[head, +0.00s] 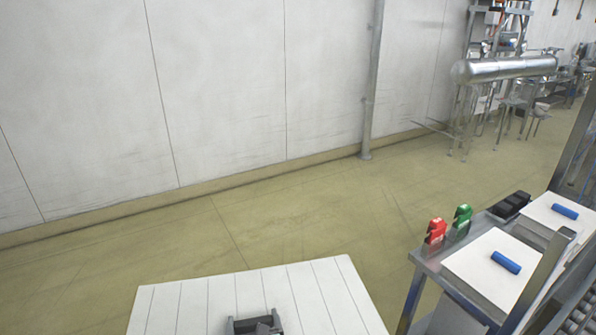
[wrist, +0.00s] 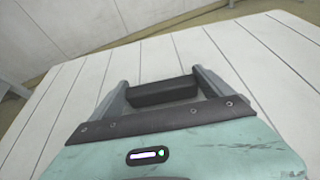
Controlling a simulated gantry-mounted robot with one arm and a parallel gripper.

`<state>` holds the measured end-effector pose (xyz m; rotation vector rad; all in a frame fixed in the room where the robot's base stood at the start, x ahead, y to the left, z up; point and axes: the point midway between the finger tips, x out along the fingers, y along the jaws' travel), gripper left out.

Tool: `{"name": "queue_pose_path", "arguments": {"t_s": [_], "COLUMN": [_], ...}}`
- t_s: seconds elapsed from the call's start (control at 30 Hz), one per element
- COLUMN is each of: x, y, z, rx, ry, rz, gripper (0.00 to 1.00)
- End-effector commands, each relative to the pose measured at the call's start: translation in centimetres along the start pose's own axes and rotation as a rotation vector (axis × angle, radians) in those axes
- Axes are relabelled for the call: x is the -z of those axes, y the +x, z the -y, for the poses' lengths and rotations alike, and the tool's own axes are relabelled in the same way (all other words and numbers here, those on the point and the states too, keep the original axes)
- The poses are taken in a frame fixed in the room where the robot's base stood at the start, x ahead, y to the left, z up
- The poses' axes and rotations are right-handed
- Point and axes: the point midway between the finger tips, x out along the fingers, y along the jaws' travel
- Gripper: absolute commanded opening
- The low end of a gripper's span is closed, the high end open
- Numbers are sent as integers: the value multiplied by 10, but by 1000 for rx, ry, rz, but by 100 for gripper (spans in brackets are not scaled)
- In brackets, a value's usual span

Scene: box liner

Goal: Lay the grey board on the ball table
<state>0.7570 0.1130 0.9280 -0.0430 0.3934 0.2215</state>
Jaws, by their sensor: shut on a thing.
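A wide pale grey board (head: 304,290) with parallel grooves fills the bottom middle of the head view. It also spreads across most of the wrist view (wrist: 67,103), lying flat in front of and beneath my gripper. My gripper (wrist: 163,92) is shut on a dark block that looks like the board's grip, between its two grey fingers. How the block joins the board is hidden. In the head view only the top of my gripper (head: 255,325) shows, at the bottom edge over the board. I cannot make out a ball table in either view.
A metal cart (head: 437,262) at the right holds white panels (head: 483,270) with blue cylinders (head: 505,262), plus a red item (head: 436,231) and a green item (head: 462,217). Open floor (head: 240,235) runs from the board to the white wall and its pipe (head: 371,90).

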Motion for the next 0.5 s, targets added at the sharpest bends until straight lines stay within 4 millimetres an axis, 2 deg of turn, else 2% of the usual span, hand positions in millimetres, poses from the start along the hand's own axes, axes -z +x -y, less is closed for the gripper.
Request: {"name": "queue_pose_path", "arguments": {"t_s": [0.03, 0.2, 0.43, 0.5], "x": [7, 33, 65, 50], "y": [-12, -44, -76, -82], "z": [17, 62, 100, 97], "rx": [37, 132, 218, 213], "ry": [21, 55, 90, 88], "rz": [1, -1, 0, -1], "gripper": [32, 32, 32, 32]}}
